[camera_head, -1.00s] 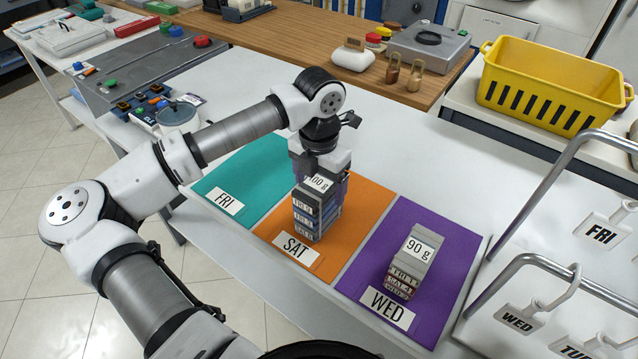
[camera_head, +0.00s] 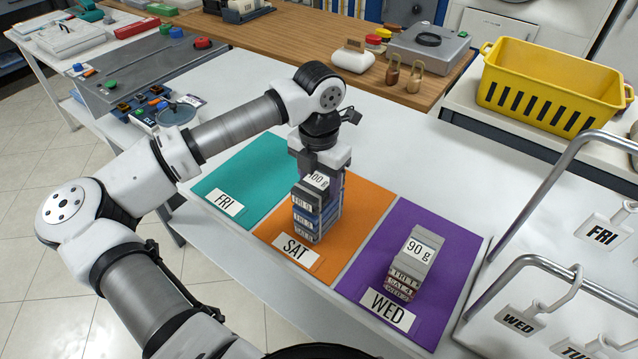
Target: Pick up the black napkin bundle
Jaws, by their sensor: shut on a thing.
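My gripper (camera_head: 319,165) points down over the orange SAT mat (camera_head: 355,220). It is shut on the grey block labelled 100 g (camera_head: 319,180) at the top of a stack. Below that block are several flat labelled bundles (camera_head: 304,218) with grey and bluish edges, standing on the mat. I cannot tell whether the held block is fully clear of the stack, as the fingers hide part of the join. No thing that is plainly a black napkin bundle can be made out.
The teal FRI mat (camera_head: 250,175) looks empty. A metal rail (camera_head: 550,180) with day tags is at right. A yellow basket (camera_head: 550,85) is behind.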

